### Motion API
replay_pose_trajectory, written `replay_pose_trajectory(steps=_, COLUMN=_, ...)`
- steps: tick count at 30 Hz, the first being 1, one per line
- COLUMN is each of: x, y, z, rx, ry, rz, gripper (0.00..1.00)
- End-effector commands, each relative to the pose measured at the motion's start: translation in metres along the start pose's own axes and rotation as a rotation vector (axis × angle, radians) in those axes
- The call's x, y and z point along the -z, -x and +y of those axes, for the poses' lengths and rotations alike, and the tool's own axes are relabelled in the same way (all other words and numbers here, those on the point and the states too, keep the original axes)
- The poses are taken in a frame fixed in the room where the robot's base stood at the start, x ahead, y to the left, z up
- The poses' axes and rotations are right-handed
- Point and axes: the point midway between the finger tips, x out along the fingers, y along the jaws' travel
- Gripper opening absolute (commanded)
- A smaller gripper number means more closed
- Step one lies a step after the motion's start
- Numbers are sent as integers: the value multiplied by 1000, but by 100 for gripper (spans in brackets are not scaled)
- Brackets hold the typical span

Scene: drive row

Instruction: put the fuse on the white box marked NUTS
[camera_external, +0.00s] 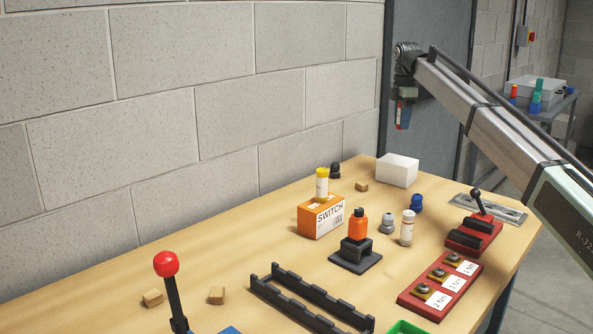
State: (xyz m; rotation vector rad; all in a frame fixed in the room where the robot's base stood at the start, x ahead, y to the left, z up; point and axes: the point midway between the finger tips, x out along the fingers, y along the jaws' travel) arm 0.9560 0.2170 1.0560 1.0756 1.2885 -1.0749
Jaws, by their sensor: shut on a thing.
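My gripper (403,122) is high above the back end of the table, in front of the grey door. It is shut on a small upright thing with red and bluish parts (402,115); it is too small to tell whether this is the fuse. A plain white box (397,170) stands at the table's back, below my gripper and clear of it. No NUTS marking shows on its visible faces. A white cylinder with a yellow cap (321,185) stands upright on the orange SWITCH box (320,217). A whitish capped cylinder (408,228) stands on the table.
An orange-topped piece sits in a black base (356,255). Grey (387,223) and blue (416,203) knobs stand nearby. A red lever unit (474,233), red terminal block (440,285), black rail (310,300) and red-knobbed lever (166,264) take up the front and right.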

Motion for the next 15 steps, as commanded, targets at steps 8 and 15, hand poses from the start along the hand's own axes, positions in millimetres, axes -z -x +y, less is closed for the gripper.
replay_pose_trajectory(steps=8, x=0, y=-30, z=-2, rx=2, ry=17, rz=0, gripper=0)
replay_pose_trajectory(steps=15, x=0, y=-62, z=-2, rx=1, ry=16, rz=0, gripper=0)
